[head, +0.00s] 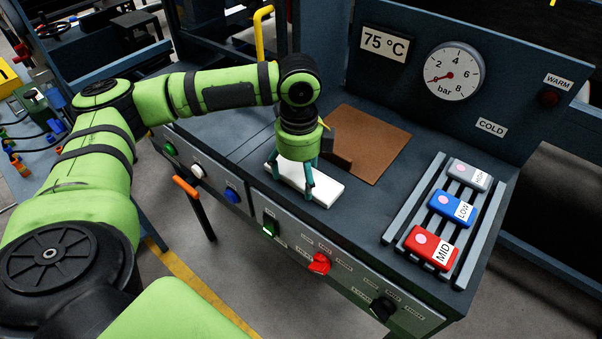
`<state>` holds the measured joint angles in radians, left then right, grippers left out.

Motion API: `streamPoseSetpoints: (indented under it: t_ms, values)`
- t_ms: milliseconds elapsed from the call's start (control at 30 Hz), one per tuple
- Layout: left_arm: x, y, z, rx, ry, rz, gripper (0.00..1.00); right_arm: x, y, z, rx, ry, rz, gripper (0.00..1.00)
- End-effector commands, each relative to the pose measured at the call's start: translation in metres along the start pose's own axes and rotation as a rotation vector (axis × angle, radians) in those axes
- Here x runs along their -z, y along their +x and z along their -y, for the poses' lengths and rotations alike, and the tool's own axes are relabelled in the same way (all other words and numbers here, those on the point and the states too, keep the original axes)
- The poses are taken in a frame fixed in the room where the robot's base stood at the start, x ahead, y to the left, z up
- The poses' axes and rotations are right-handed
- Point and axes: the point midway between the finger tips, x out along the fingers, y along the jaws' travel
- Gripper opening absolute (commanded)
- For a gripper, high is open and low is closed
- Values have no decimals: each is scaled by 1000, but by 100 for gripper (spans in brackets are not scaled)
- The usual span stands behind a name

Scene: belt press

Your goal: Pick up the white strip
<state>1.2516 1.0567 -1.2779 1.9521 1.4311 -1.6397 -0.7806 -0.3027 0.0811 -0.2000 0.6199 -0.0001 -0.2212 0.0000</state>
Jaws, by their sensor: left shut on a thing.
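The white strip (325,188) lies flat on the dark bench top, near its front edge. My left gripper (294,188) points down over the strip, with its teal fingers on either side of it. The gripper is shut on the strip, which appears to rest on the bench still. My right gripper is not in view.
A brown mat (375,140) with a dark brown block (338,155) lies just behind the strip. A rack (413,205) at the right holds grey, blue (452,208) and red (431,248) labelled blocks. A gauge panel (470,60) stands behind. Knobs and buttons line the front panel.

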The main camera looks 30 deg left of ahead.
Motion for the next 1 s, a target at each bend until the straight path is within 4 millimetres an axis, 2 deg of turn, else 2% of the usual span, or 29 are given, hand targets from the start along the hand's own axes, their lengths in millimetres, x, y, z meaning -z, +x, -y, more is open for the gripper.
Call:
streamPoseSetpoints:
  t_ms: [167,333,700,833,1000]
  values:
    - [0,-12,1,3,1,0,41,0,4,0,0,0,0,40]
    - [0,-42,1,6,1,-1,41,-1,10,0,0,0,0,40]
    - [77,-89,-33,5,9,-2,41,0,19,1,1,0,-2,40]
    - [94,-100,-41,3,6,-1,41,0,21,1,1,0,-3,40]
    - [105,-108,-47,1,2,0,41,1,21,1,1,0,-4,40]
